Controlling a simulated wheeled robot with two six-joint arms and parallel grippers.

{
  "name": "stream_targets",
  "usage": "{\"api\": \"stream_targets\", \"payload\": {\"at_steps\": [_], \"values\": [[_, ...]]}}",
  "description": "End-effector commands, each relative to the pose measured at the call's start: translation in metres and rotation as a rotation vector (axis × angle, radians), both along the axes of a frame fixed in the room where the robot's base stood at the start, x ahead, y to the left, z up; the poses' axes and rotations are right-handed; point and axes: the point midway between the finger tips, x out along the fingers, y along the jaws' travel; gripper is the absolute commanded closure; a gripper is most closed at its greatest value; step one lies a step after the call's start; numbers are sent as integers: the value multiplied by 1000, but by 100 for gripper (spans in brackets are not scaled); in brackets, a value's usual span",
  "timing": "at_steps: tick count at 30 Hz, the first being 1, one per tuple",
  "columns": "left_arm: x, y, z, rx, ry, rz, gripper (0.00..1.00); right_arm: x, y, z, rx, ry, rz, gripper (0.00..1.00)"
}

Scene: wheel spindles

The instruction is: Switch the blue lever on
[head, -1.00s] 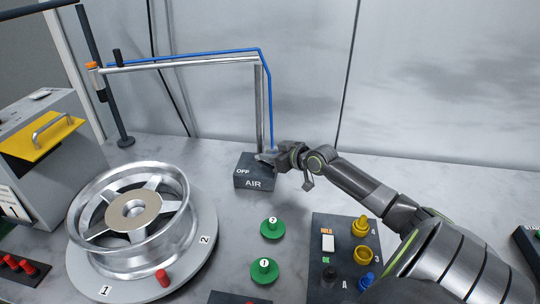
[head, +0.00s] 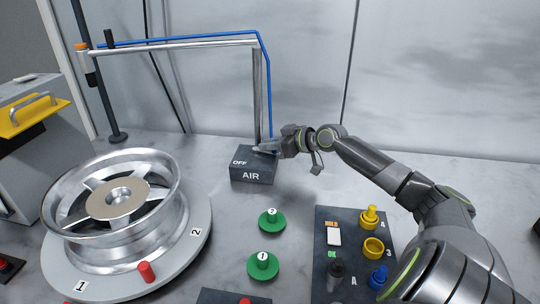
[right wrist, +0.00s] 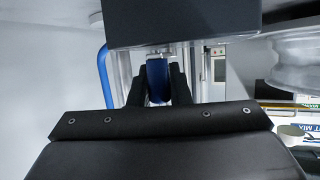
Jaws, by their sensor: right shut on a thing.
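A dark box marked AIR (head: 251,174) stands on the bench at the foot of a metal post, with the word OFF on its top left. My right gripper (head: 264,150) reaches in from the right over the box's top right. In the right wrist view the two black fingers (right wrist: 157,88) are shut around the blue lever (right wrist: 157,78), which stands between them. In the head view the lever is hidden by the gripper. My left gripper is in neither view.
A silver wheel (head: 95,245) sits on a round plate at the left. Green knobs (head: 264,265) and a dark panel (head: 333,261) with yellow and blue parts lie in front of the box. A blue hose (head: 269,88) runs down the post.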

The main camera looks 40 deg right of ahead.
Motion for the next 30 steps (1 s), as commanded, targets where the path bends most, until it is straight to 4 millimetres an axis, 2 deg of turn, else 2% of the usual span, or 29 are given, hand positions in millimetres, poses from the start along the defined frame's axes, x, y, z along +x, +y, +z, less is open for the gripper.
{"api": "stream_targets", "payload": {"at_steps": [1,10,17,28,29,30], "values": [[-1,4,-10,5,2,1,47,0,-1,-8,-1,5,13,100],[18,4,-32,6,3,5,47,3,-5,-8,1,5,124,100],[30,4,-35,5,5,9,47,4,-7,-3,3,1,214,100],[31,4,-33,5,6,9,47,4,-7,0,3,0,227,100],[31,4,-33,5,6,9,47,4,-7,0,3,-1,227,79],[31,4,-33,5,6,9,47,4,-7,0,3,-1,227,74]]}}
